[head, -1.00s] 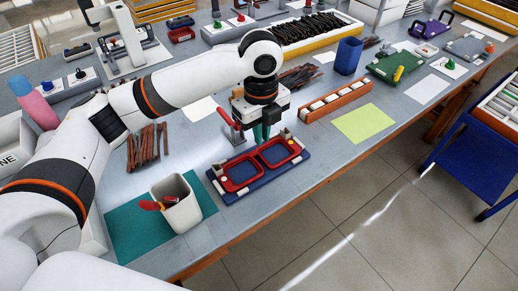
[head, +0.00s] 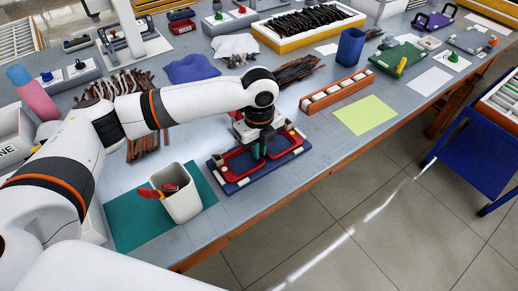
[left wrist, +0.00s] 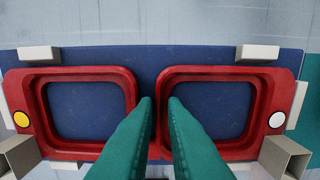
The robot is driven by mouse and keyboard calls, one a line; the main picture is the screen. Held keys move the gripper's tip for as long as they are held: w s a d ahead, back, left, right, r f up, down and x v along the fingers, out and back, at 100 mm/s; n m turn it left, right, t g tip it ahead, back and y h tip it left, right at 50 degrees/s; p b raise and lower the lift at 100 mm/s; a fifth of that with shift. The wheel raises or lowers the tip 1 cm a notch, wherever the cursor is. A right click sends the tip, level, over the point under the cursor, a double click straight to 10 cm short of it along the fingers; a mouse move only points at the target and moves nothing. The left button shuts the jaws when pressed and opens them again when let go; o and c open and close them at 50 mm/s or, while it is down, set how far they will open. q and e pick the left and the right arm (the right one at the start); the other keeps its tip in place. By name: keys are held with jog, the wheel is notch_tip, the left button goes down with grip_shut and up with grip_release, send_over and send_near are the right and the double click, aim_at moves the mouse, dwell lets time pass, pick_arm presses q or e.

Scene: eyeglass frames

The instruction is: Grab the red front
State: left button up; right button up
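The red front (head: 228,172) is an eyeglass frame front with two rounded rims. It lies flat on the blue fixture (head: 238,186) near the front edge of the table. In the left wrist view the red front (left wrist: 92,71) sits between light blocks on the blue plate (left wrist: 85,60), with a white dot and a yellow dot at its ends. My left gripper (head: 259,153) is down over the middle of the front. Its green fingers (left wrist: 160,100) point at the bridge between the rims, with a gap between them. I cannot tell whether they touch the front. My right gripper is out of view.
A white cup (head: 182,200) with red-handled tools stands left of the fixture on a green mat (head: 135,225). An orange rack (head: 338,93) and a yellow-green sheet (head: 366,115) lie to the right. A blue bin (head: 351,47) stands behind. Brown strips lie further back.

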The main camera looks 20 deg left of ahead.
pick_arm(q)
jog(key=shift+f, duration=0.2)
grip_shut()
notch_tip(320, 180, up, 10)
jog(key=shift+p, duration=0.45)
